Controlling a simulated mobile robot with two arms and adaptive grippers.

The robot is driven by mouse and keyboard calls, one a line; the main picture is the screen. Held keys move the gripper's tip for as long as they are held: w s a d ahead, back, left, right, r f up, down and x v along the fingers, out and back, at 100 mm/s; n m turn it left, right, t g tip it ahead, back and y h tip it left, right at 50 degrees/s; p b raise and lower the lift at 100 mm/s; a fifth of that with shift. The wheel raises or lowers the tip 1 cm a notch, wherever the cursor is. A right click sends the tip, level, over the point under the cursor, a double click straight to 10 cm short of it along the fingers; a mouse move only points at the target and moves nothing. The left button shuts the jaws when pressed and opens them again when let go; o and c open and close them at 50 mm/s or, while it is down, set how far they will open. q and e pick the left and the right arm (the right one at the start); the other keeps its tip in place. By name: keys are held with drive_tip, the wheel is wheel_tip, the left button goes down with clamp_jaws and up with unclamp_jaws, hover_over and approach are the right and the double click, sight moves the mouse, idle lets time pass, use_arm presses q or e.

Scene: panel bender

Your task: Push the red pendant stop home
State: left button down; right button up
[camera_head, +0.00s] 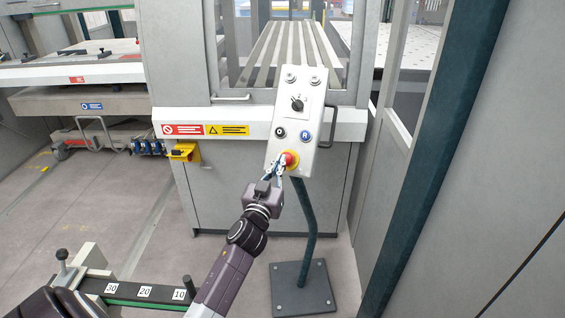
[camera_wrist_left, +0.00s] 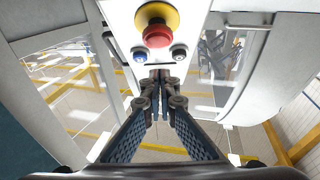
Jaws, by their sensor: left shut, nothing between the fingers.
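The red stop button (camera_head: 290,159) sits on a yellow ring low on the grey pendant box (camera_head: 298,108). In the left wrist view the red button (camera_wrist_left: 156,37) is just beyond and above my fingertips. My left gripper (camera_head: 279,168) is at the lower left of the button, its fingers pointing up at it. In the wrist view my left gripper (camera_wrist_left: 159,74) is shut and empty. Its tips look close to the button, but I cannot tell whether they touch it. My right gripper is not in view.
The pendant stands on a dark curved post with a square floor plate (camera_head: 301,287). A black knob (camera_head: 297,104), a black button (camera_head: 279,133) and a blue button (camera_head: 306,136) share its face. The machine cabinet (camera_head: 240,185) is behind. A dark green post (camera_head: 430,150) stands at right.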

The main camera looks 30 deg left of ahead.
use_arm(q)
drive_tip(key=shift+w+a+f, duration=0.2)
drive_tip(key=shift+w+f, duration=0.45)
drive_tip(key=shift+w, duration=0.05)
drive_tip(key=shift+w+a+f, duration=0.2)
drive_tip(key=shift+w+f, duration=0.45)
drive_tip(key=shift+w, duration=0.05)
drive_tip(key=shift+b, duration=0.3)
